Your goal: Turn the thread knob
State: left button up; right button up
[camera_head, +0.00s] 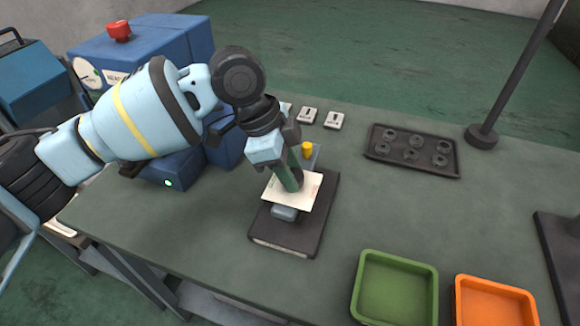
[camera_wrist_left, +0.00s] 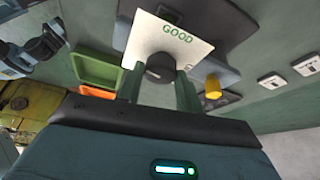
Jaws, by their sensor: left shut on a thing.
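The thread knob (camera_wrist_left: 160,66) is a dark round knob in front of a white plate (camera_wrist_left: 178,38) marked GOOD. My left gripper (camera_wrist_left: 159,80) has its two green fingers on either side of the knob, shut on it. In the head view, my left gripper (camera_head: 290,180) reaches down to the white plate (camera_head: 306,191), which stands on a dark base (camera_head: 317,222) on the table. The fingers hide the knob there. A yellow cylinder (camera_head: 307,150) stands just behind the gripper; it also shows in the wrist view (camera_wrist_left: 213,87).
A blue machine (camera_head: 150,50) with a red button (camera_head: 119,30) stands at the back left. A dark tray with several round parts (camera_head: 412,150) lies back right, near a black pole (camera_head: 510,75). A green bin (camera_head: 365,290) and an orange bin (camera_head: 530,300) are front right.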

pick_arm(q)
jog(key=m+g, duration=0.1)
jog(key=m, duration=0.1)
jog(key=shift+m+p, duration=0.3)
jog(key=shift+m, duration=0.1)
jog(key=m, duration=0.2)
jog(key=m+g+y, duration=0.1)
jog(key=m, duration=0.1)
jog(key=shift+w+d+g, duration=0.15)
jog(key=shift+g, duration=0.15)
jog(key=m+g+y, duration=0.1)
jog(key=m, duration=0.3)
jog(key=shift+d+b, duration=0.1)
jog(key=shift+b, duration=0.25)
jog(key=shift+w+m+y+p, duration=0.1)
jog(key=shift+m+y+p, duration=0.4)
jog(key=shift+m, duration=1.4)
jog(key=shift+g+y, duration=0.3)
jog(key=o, duration=1)
